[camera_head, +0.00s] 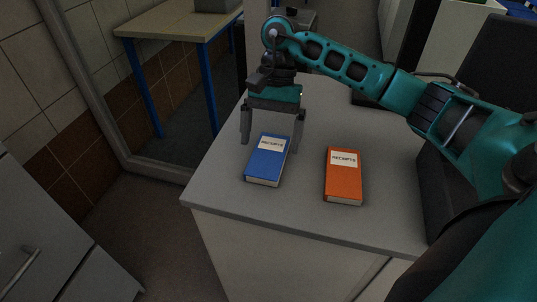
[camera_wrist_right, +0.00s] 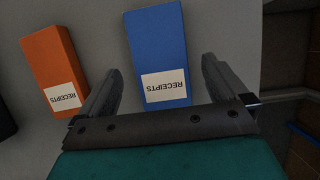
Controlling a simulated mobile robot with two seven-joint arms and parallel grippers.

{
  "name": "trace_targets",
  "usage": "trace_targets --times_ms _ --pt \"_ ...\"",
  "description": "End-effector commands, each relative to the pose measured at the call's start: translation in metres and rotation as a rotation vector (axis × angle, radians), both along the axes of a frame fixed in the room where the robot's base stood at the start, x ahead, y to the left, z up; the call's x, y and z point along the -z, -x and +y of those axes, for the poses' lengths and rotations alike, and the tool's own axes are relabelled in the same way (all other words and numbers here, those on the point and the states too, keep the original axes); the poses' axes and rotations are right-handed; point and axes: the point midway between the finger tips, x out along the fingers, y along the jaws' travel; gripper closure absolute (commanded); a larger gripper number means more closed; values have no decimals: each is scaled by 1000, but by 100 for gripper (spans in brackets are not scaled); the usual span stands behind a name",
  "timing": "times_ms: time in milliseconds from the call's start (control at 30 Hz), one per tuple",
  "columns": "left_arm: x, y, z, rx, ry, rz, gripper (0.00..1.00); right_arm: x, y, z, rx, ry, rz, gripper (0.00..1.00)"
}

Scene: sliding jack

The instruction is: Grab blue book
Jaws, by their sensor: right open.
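The blue book (camera_head: 267,161) lies flat on the grey counter, its white "RECEIPTS" label toward the far end. My right gripper (camera_head: 271,142) is open above the label end of the blue book, one finger to each side. In the right wrist view the blue book (camera_wrist_right: 160,50) shows between the two spread fingers of the right gripper (camera_wrist_right: 162,82), with nothing held. I cannot tell the exact height of the fingertips over the counter. My left gripper is not in view.
An orange book (camera_head: 343,177) with a similar label lies to the right of the blue one; it also shows at the left of the right wrist view (camera_wrist_right: 52,62). The counter (camera_head: 290,221) is bare in front of both books. A wooden table (camera_head: 180,22) with blue legs stands behind left.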

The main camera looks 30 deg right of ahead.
Motion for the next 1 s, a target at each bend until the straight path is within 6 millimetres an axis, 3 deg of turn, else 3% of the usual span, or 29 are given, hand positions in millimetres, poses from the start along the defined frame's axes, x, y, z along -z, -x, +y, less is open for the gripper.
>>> trace_targets --times_ms 200,467,1000 --pt "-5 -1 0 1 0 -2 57 23 7 8 -1 -1 0 0" --pt "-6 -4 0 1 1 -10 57 25 7 9 -1 -1 -1 1" --pt "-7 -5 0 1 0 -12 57 24 7 8 0 0 0 53"
